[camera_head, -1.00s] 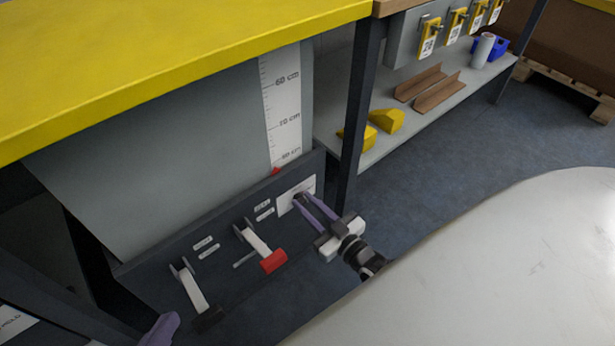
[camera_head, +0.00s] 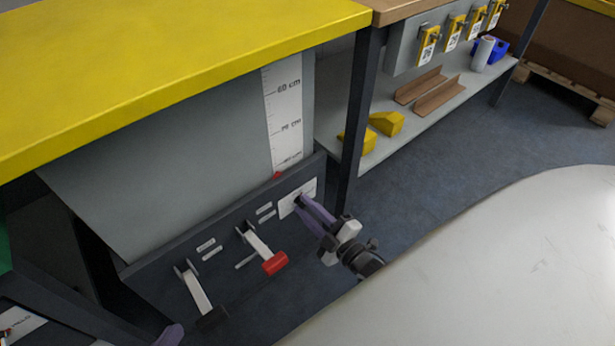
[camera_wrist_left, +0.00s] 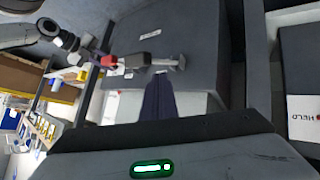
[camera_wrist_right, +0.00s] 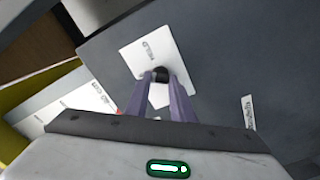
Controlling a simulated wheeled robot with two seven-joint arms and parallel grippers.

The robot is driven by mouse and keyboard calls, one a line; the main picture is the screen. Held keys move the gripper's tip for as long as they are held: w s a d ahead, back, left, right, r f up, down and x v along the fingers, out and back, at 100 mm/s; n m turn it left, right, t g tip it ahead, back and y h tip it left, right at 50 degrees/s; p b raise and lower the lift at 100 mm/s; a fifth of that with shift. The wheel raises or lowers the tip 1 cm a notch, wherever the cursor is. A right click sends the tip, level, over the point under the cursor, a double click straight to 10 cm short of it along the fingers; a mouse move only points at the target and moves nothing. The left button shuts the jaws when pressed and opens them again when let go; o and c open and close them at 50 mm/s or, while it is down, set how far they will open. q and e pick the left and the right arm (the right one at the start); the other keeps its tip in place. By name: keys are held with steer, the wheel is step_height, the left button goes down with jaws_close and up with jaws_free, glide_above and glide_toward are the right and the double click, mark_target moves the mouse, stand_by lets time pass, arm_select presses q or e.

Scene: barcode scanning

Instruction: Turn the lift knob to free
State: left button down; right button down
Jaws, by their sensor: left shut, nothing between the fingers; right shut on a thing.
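The lift knob (camera_wrist_right: 161,74) is a small black knob on a white plate (camera_wrist_right: 131,57) that reads "HELD" in the right wrist view. In the head view the plate (camera_head: 311,187) sits at the right end of the dark panel. My right gripper (camera_head: 300,201) is shut on the knob, with its purple fingers (camera_wrist_right: 161,80) on either side of it. My left gripper (camera_wrist_left: 160,80) is shut and empty beside the levers in the left wrist view. Only its tip shows at the bottom edge of the head view (camera_head: 171,335).
A red-ended lever (camera_head: 274,263) and a black-ended lever (camera_head: 196,291) stick out from the panel, left of the plate. A yellow tabletop (camera_head: 180,70) overhangs it. A dark table leg (camera_head: 354,130) stands close to the right gripper. A pale rounded surface (camera_head: 500,260) fills the lower right.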

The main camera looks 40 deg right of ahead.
steer(key=n, duration=0.3)
steer(key=shift+s+f+n, duration=0.1)
steer(key=shift+f+n, duration=0.05)
steer(key=shift+n, duration=0.15)
steer(key=shift+a+n, duration=0.1)
steer(key=shift+n, duration=1.1)
arm_select(q)
steer(key=shift+w+d+r, duration=0.1)
steer(key=shift+d+r, duration=0.05)
steer(key=shift+r, duration=0.35)
arm_select(e)
steer(key=shift+n, duration=0.4)
arm_select(q)
steer(key=shift+f, duration=0.1)
arm_select(e)
steer(key=c, duration=1.5)
jaws_free()
steer(key=shift+c, duration=0.2)
